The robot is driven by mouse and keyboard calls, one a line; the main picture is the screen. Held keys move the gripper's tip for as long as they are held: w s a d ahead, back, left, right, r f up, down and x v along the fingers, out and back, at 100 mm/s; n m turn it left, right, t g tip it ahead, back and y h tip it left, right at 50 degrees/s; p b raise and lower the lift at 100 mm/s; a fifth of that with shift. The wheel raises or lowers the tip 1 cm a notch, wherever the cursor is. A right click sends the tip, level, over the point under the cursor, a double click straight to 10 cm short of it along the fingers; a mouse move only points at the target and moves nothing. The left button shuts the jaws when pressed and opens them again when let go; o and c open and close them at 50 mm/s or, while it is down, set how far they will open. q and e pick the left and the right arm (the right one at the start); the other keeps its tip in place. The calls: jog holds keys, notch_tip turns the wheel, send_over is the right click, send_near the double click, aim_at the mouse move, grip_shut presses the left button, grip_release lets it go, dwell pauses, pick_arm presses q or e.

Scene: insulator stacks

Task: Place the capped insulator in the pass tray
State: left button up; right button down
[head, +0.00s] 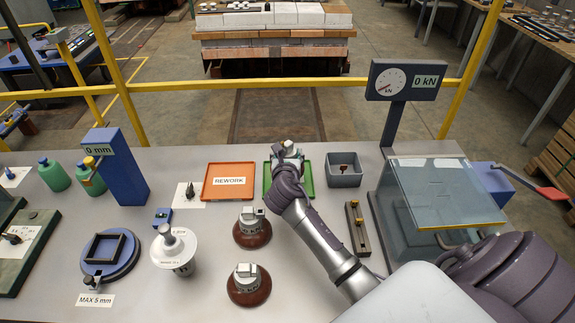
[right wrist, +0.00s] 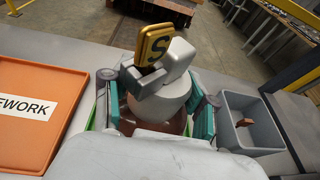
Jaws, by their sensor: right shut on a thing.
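The capped insulator (right wrist: 165,98) has a pale grey cap with a block-like fitting and a brown body; a yellow piece marked "S" (right wrist: 155,45) shows at its top. My right gripper (head: 287,158) is shut on it, with teal finger pads on both sides in the right wrist view. In the head view the gripper and insulator are over the green tray (head: 309,178), which is mostly covered by my arm. I cannot tell whether the insulator's base touches the tray floor. My left gripper is not in view.
The orange REWORK tray (head: 228,195) lies just left of the green tray, and a grey bin (head: 344,178) with a small reddish piece stands to its right. Two brown insulators (head: 252,236) with grey caps stand in front. A gauge post (head: 393,125) and glass-topped box (head: 440,195) stand at right.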

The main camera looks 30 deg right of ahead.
jog(key=shift+f, duration=1.65)
jog(key=shift+f, duration=0.1)
jog(key=shift+c, duration=1.6)
grip_release()
jog(key=shift+s+f, duration=0.1)
jog(key=shift+f, duration=0.05)
jog(key=v, duration=1.2)
jog(key=shift+r, duration=0.25)
